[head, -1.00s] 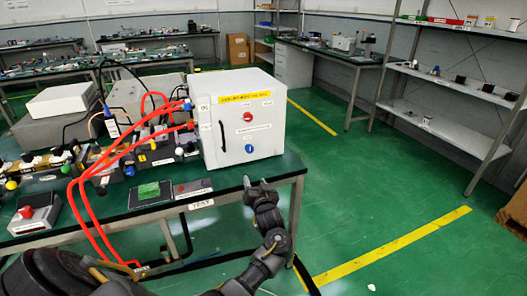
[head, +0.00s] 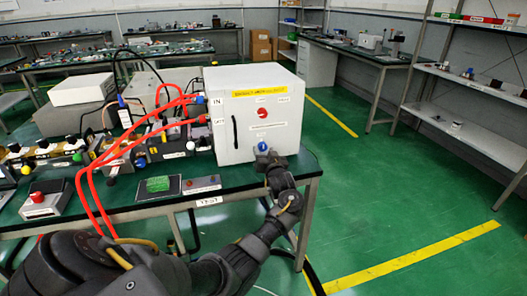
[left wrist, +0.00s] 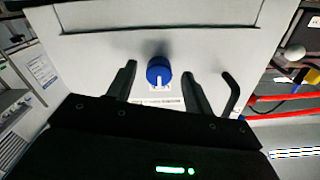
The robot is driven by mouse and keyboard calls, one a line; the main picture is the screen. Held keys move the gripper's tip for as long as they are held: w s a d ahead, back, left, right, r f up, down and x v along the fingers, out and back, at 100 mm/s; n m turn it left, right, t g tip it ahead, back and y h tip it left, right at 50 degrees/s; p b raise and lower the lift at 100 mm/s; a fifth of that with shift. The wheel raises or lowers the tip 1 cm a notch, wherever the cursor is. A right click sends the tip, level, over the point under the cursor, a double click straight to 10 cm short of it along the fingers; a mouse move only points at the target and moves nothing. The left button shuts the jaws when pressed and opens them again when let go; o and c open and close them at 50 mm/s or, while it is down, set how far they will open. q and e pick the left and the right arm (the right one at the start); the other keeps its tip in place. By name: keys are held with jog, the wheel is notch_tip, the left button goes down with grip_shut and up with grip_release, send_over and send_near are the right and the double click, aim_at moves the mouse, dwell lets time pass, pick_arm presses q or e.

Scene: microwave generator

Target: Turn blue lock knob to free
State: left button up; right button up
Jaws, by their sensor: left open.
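The blue lock knob (head: 262,146) is low on the front of the white box (head: 228,140). In the left wrist view the blue knob (left wrist: 159,73) shows a white pointer line toward the bottom of the picture, where a small label sits. My left gripper (head: 265,157) is open at the front of the box. In the wrist view its two fingers stand on either side of the knob, with a gap on both sides. I see no contact. My right gripper is out of view.
A red knob (head: 262,117) sits above the blue one, and a black handle (head: 235,131) is to its left. Red hoses (head: 100,160) run into the box's left side. The floor at right is open.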

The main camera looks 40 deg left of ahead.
pick_arm(q)
jog(key=shift+w+a, duration=0.3)
jog(key=shift+a, duration=0.15)
jog(key=shift+w+a, duration=0.2)
jog(key=shift+a, duration=0.05)
jog(key=shift+c, duration=0.4)
jog(key=c, duration=0.9)
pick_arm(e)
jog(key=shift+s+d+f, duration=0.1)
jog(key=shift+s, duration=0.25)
